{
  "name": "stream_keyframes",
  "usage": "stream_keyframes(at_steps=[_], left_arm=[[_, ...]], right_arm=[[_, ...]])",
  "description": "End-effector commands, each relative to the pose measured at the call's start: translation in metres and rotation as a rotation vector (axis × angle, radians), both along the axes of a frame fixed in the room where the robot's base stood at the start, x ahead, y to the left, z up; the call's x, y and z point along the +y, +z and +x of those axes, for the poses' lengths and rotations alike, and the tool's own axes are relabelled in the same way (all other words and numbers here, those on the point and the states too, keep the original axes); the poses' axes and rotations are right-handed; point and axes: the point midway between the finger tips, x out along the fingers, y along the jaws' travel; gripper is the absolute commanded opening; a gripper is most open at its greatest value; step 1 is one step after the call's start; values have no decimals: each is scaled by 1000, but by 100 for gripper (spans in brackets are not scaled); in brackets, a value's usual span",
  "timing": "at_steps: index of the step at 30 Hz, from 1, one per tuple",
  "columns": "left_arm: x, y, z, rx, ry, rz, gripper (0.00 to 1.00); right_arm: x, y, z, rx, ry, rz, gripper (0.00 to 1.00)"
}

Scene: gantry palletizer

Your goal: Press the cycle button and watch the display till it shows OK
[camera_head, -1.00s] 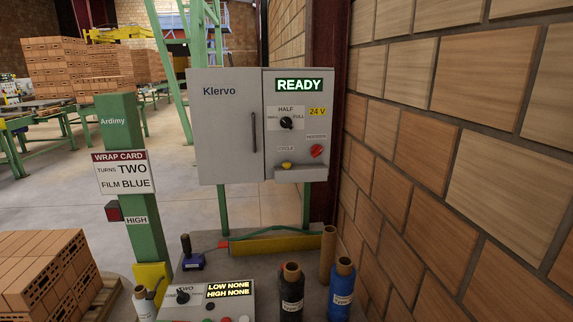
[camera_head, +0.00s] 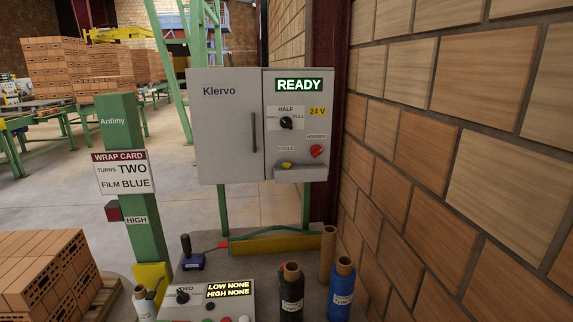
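A grey Klervo cabinet (camera_head: 225,140) stands in the middle against the wall corner. Its display (camera_head: 299,85) is lit green and reads READY. A red knob (camera_head: 317,151) sits at the right. The yellow cycle button (camera_head: 286,166) is on a small ledge at the cabinet's lower right, near the label CYCLE. Nothing touches it. Neither of my grippers is in view.
A lower control box (camera_head: 200,310) shows LOW NONE, HIGH NONE. Dark (camera_head: 291,290) and blue (camera_head: 341,290) film rolls and a cardboard tube (camera_head: 327,255) stand beside it. A green post (camera_head: 140,200) carries a wrap card. Brick stacks (camera_head: 45,270) are at left. A brick wall (camera_head: 460,150) closes the right.

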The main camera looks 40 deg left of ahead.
Motion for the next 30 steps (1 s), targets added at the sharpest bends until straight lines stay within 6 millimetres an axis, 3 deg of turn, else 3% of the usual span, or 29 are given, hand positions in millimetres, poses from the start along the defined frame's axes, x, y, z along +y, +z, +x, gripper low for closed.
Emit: stream_keyframes(at_steps=[1, 9, 30], left_arm=[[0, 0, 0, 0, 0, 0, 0], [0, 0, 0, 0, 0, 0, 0], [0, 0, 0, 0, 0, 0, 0]], right_arm=[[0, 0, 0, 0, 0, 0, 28], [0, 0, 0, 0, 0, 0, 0], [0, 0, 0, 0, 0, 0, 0]])
